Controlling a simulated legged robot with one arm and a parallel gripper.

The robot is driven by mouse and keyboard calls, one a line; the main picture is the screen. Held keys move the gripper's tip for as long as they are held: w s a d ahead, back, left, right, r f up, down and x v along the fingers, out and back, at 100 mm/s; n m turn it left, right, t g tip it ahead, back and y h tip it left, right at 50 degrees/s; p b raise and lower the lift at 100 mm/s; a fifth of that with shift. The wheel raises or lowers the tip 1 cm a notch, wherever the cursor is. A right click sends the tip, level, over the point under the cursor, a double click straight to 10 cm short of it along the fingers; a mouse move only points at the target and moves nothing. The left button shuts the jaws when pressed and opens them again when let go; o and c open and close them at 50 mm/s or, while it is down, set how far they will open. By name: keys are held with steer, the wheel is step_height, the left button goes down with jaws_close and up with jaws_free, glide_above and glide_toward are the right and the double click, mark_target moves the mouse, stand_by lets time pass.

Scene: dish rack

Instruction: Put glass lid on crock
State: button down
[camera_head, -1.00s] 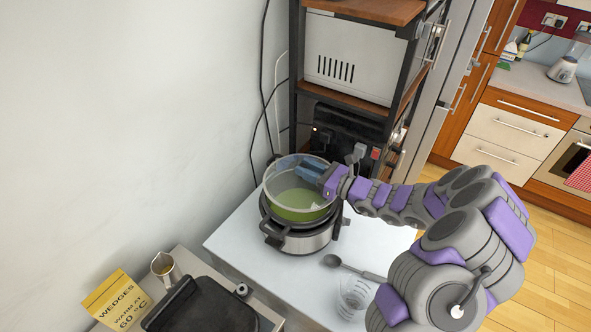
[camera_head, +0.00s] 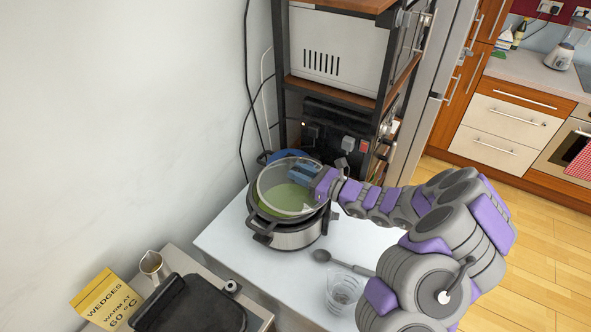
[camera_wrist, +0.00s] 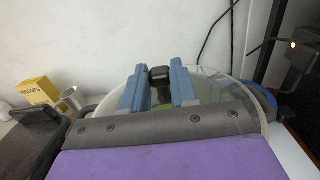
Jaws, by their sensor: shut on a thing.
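The crock (camera_head: 289,235) is a silver and black pot with side handles, standing on the white tabletop. Greenish contents show through the glass lid (camera_head: 285,207). The clear round lid is over the crock's mouth, tilted; I cannot tell whether its rim touches the crock. My gripper (camera_head: 303,174) is at the lid's far right part, its blue fingers shut on the lid's knob. In the wrist view the fingers (camera_wrist: 160,87) stand on both sides of the black knob (camera_wrist: 160,75), with the lid spread beneath them. My wrist hides the lid's near part there.
A black shelf with a white microwave (camera_head: 335,50) stands behind the crock. A dark spoon (camera_head: 340,262) and a clear measuring cup (camera_head: 344,290) lie in front right. A yellow wedges packet (camera_head: 105,298), a metal jug (camera_head: 152,265) and a black appliance (camera_head: 190,303) are at front left.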

mark_target(286, 181)
steer(key=shift+a+f, duration=0.2)
steer(key=shift+a, duration=0.1)
steer(key=a, duration=0.4)
steer(key=shift+f, duration=0.2)
steer(key=shift+d, duration=1.9)
steer(key=shift+a+f, duration=0.1)
steer(key=shift+a, duration=0.05)
steer(key=c, duration=1)
jaws_free()
steer(key=a, duration=0.3)
steer(key=shift+f, duration=0.1)
steer(key=shift+o, duration=1)
steer(key=shift+s+d, duration=0.2)
steer(key=shift+d, duration=1.55)
steer(key=v, duration=0.3)
steer(key=s+v, duration=0.1)
steer(key=v, duration=0.1)
steer(key=shift+s+a+p, duration=0.1)
steer(key=shift+a+p, duration=0.1)
steer(key=shift+p, duration=0.15)
steer(key=v, duration=0.9)
steer(key=shift+d+p, duration=0.4)
steer(key=shift+p, duration=0.05)
